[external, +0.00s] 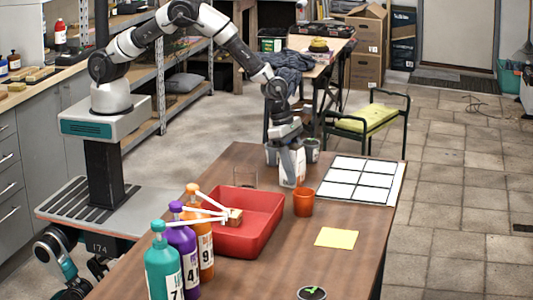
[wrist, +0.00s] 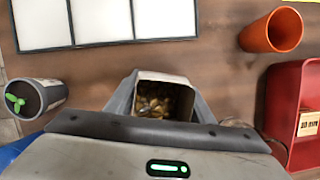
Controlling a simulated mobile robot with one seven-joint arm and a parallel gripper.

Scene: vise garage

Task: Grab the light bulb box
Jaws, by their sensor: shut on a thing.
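The light bulb box (external: 291,170) is a white, upright box near the far end of the brown table in the external view. In the wrist view the box (wrist: 166,80) shows an open top with brownish-gold contents inside. My gripper (external: 290,148) reaches down from above, with one finger on each side of the box. In the wrist view my gripper (wrist: 163,104) is shut on it. The lower part of the box is hidden in the wrist view. I cannot tell whether its base touches the table.
An orange cup (external: 303,203) stands close to the box. A red tray (external: 262,235) holding a small block, a clear glass (external: 245,176) and a white gridded panel (external: 362,180) are nearby. Tall pump bottles (external: 183,252) line the near left edge.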

